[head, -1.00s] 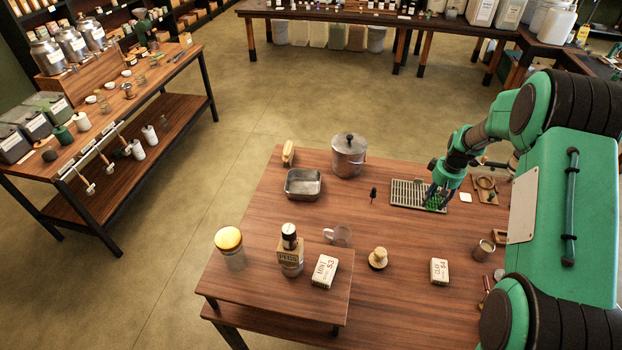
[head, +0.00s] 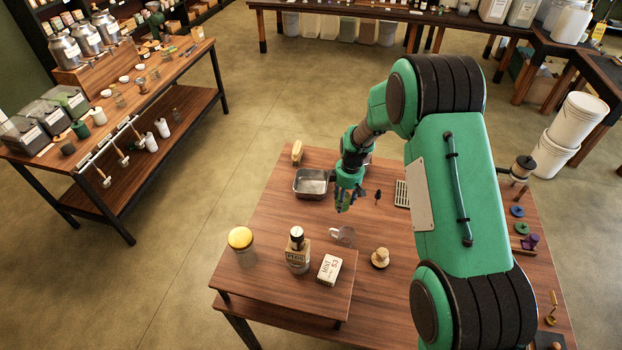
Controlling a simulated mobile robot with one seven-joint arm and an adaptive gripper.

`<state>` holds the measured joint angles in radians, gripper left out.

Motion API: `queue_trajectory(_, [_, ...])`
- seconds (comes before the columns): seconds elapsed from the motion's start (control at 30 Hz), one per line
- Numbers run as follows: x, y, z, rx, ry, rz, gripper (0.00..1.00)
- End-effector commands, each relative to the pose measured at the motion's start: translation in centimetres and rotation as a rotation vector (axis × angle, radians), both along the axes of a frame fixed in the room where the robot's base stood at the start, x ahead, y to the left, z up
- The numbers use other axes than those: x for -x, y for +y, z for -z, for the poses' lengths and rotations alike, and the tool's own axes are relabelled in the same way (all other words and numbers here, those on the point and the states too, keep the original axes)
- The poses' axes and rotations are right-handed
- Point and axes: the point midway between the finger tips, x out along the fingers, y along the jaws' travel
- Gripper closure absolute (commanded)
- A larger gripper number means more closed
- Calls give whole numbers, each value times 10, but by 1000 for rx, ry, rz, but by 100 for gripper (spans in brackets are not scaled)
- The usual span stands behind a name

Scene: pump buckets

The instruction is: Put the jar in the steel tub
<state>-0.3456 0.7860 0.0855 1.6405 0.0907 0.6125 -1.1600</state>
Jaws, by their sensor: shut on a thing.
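The steel tub (head: 313,181) is an open, rectangular metal container, empty as far as I can see, near the back left of the wooden table. My gripper (head: 344,206) is just right of it and nearer the camera, above the table. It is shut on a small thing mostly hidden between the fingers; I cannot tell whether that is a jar. A clear jar with a yellow lid (head: 240,239) stands upright on the raised shelf at the front left, well away from my gripper.

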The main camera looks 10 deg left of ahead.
Motion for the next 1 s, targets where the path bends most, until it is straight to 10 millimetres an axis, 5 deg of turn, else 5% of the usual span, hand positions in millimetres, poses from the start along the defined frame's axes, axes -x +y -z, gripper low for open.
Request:
queue_trajectory(0.23, [19,36,-2,2,4,-104,87])
queue_trajectory(0.77, [19,40,-1,2,4,-116,87])
queue_trajectory(1.0, [2,48,1,2,3,-116,87])
